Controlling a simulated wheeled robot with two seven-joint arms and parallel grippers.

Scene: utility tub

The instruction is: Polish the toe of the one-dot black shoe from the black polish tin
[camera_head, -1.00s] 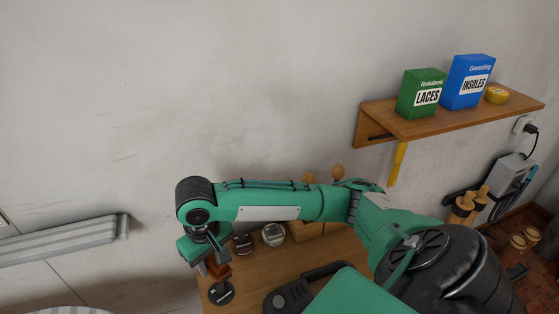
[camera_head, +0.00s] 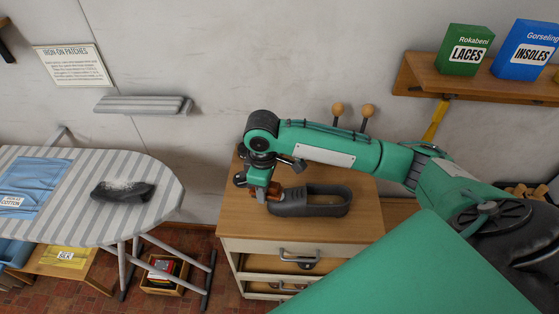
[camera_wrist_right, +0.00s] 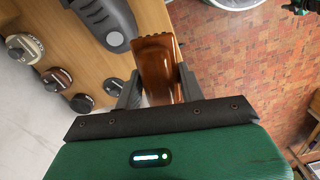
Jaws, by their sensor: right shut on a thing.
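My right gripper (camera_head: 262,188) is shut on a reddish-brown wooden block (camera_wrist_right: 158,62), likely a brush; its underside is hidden. A dark grey-black shoe (camera_head: 318,208) lies on the wooden bench top, its opening to the right. The block is close to the shoe's left end; I cannot tell if they touch. In the wrist view the shoe's end, with a pale oval patch (camera_wrist_right: 115,39), lies just left of the block. The left gripper is not in view.
The bench (camera_head: 240,228) has drawers and two wooden knobs (camera_head: 353,109) at its back. A striped ironing board (camera_head: 150,215) with a dark, white-dusted object (camera_head: 122,190) stands left. A shelf (camera_head: 420,80) with green (camera_head: 465,50) and blue (camera_head: 525,50) boxes is upper right.

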